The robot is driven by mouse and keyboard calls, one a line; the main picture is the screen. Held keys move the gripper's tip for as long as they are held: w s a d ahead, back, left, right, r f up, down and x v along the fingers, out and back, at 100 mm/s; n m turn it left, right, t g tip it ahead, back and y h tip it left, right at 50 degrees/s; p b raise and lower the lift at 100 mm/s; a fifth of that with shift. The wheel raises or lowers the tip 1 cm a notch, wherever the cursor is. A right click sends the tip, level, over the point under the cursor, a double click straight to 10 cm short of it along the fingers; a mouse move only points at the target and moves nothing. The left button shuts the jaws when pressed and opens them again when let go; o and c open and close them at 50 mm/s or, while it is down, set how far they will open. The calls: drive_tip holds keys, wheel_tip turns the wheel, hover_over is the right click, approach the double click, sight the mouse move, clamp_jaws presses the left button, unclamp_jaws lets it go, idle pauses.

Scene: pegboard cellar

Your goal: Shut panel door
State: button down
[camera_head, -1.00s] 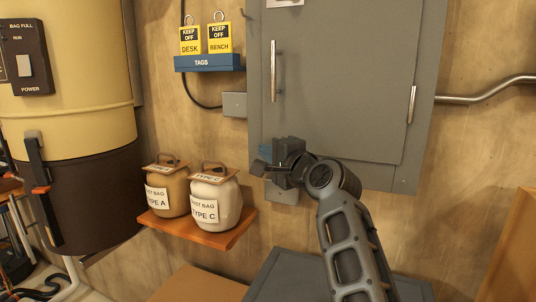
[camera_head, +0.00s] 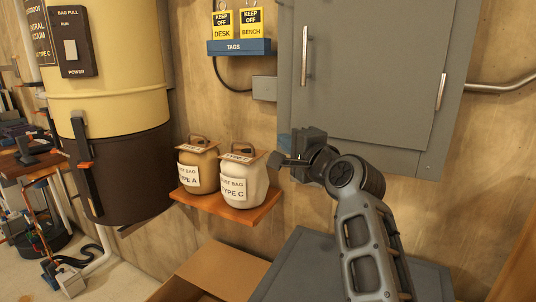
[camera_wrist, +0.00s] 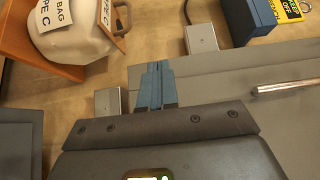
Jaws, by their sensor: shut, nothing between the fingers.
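The panel door (camera_head: 372,75) is the grey front of a wall cabinet (camera_head: 450,110). It looks flush or nearly flush with the cabinet; I cannot tell if a narrow gap is left. Its upright silver handle (camera_head: 305,57) is near the left edge. In the wrist view the door's grey face (camera_wrist: 245,105) and the handle (camera_wrist: 284,87) are at the right. My gripper (camera_head: 284,143) is at the cabinet's lower left corner, below the handle and apart from it. Its blue fingers (camera_wrist: 155,86) are shut and empty in the wrist view.
Two dust bag jars, tan (camera_head: 197,166) and white (camera_head: 243,178), stand on a small wooden shelf (camera_head: 225,203) left of my gripper. A tags rack (camera_head: 238,47) and a small grey box (camera_head: 264,88) are on the wall. An open cardboard box (camera_head: 210,275) is below.

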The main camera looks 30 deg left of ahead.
drive_tip(key=s, duration=0.8)
drive_tip(key=shift+s, duration=0.2)
drive_tip(key=s+d+f+t+h, duration=0.2)
drive_tip(key=s+d+f+h, duration=0.1)
drive_tip(key=d+f, duration=0.75)
drive_tip(key=s+d+f+t+h, duration=0.1)
drive_tip(key=s+d+f+h, duration=0.15)
drive_tip(key=d+f, duration=0.8)
drive_tip(key=s+d+f+n+t+h, duration=0.1)
drive_tip(key=s+d+f+h, duration=0.1)
drive_tip(key=s+d+f, duration=0.35)
drive_tip(key=s+d+f+n+t+h, duration=0.1)
drive_tip(key=s+d+f+h, duration=0.1)
drive_tip(key=s+d, duration=0.6)
drive_tip(key=s+d+r+n+h, duration=0.1)
drive_tip(key=s+d, duration=0.3)
drive_tip(key=s, duration=0.5)
drive_tip(key=s+d+r+n+h, duration=0.2)
drive_tip(key=s+d+r, duration=0.2)
drive_tip(key=s, duration=0.5)
drive_tip(key=s+d+r+n+h, duration=0.2)
drive_tip(key=s+d, duration=0.2)
drive_tip(key=s, duration=0.5)
drive_tip(key=shift+r+g, duration=0.15)
drive_tip(key=shift+g, duration=0.25)
